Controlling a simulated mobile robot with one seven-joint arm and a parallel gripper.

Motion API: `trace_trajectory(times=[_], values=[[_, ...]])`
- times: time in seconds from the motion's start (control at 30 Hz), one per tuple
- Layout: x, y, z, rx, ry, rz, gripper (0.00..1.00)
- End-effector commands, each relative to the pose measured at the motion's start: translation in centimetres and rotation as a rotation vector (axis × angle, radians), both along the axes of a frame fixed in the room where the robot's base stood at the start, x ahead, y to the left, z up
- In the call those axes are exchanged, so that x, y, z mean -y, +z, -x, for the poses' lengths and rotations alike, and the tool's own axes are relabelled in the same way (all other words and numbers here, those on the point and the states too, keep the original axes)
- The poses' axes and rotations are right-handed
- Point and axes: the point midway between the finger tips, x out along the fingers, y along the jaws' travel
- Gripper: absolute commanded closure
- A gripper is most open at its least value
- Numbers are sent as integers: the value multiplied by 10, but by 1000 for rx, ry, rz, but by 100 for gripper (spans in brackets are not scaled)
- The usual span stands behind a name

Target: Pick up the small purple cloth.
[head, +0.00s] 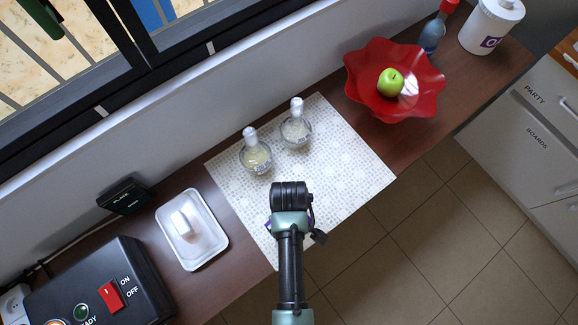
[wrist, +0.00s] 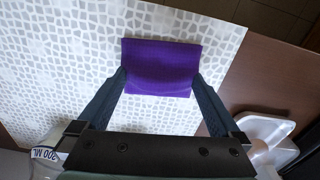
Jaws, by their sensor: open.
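The small purple cloth (wrist: 162,68) lies on the patterned white mat (wrist: 60,62) in the wrist view, near the mat's edge. My gripper (wrist: 162,80) is open above it, with one finger towards each side of the cloth. The cloth shows between the fingertips; whether they touch it I cannot tell. In the head view, my gripper (head: 291,195) is over the mat (head: 350,165) and hides nearly all of the cloth, leaving a sliver of purple at its left (head: 270,223).
Two glass jars (head: 257,156) (head: 296,131) stand on the mat behind my gripper. A white tray (head: 217,250) with a white item is at left, beside a black appliance (head: 80,270). A red bowl (head: 425,88) holding a green apple (head: 390,82) is at right.

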Motion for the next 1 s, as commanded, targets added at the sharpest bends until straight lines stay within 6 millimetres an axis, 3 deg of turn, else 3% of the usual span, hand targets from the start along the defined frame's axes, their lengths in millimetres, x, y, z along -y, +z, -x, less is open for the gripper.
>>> trace_trajectory(times=[0.13, 0.5, 0.77, 1.0], values=[[0, 0, 0, 1, 0, -1, 2], [0, 1, 0, 1, 0, -1, 68], [0, 3, -1, 1, 0, 0, 68], [0, 40, -2, 6, -1, 0, 68]])
